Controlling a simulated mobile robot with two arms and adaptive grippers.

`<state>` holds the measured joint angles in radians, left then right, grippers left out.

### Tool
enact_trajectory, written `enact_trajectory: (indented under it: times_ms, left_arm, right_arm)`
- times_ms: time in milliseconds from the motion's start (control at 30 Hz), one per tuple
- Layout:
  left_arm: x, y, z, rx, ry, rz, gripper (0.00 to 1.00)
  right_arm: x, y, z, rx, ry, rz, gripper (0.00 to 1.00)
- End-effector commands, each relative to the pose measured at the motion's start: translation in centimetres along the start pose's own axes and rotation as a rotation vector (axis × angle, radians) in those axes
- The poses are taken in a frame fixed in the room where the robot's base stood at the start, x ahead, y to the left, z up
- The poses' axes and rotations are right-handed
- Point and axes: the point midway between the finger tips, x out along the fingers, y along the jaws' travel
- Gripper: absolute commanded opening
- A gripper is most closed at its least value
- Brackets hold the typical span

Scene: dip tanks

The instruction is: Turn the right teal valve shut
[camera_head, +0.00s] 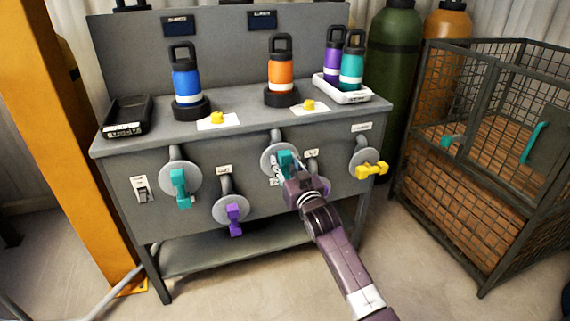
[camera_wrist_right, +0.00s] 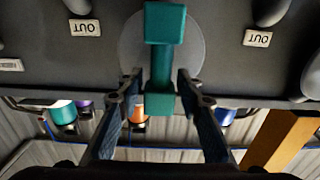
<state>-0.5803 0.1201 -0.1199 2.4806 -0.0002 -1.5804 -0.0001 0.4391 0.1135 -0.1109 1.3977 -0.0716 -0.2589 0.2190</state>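The right teal valve (camera_head: 285,158) sits on the front panel of the grey bench, on a round grey flange. In the right wrist view its teal handle (camera_wrist_right: 164,60) stands lengthwise in the picture between my fingers. My right gripper (camera_head: 288,168) is at this valve and partly hides it. In the wrist view the right gripper (camera_wrist_right: 157,85) is open, one finger on each side of the handle, with visible gaps on both sides. The left teal valve (camera_head: 181,187) is on the same panel. My left gripper is not in view.
A purple valve (camera_head: 235,214) and a yellow valve (camera_head: 371,170) flank the right teal valve. Blue (camera_head: 186,84) and orange (camera_head: 280,74) bottles stand on the bench top. A wire cage (camera_head: 482,130) stands at right, a yellow post (camera_head: 68,140) at left.

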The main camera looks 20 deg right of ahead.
Motion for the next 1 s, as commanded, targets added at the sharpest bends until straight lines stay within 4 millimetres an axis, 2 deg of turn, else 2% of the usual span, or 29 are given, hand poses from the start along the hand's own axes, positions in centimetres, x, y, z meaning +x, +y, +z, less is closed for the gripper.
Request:
enact_trajectory:
  times_ms: [167, 467, 767, 1000]
  left_arm:
    - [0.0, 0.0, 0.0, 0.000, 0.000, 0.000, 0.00]
    - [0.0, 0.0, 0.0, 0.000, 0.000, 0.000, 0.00]
    - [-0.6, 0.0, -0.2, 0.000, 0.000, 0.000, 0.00]
    - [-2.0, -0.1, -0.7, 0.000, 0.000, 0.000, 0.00]
  right_arm:
    - [0.0, 0.0, 0.0, 0.000, 0.000, 0.000, 0.32]
    - [0.0, 0.0, 0.0, 0.000, 0.000, 0.000, 0.01]
    - [-0.1, 0.1, -0.1, 0.044, -0.002, 0.000, 0.00]
    - [-0.1, 0.5, -0.1, 0.187, -0.003, 0.001, 0.00]
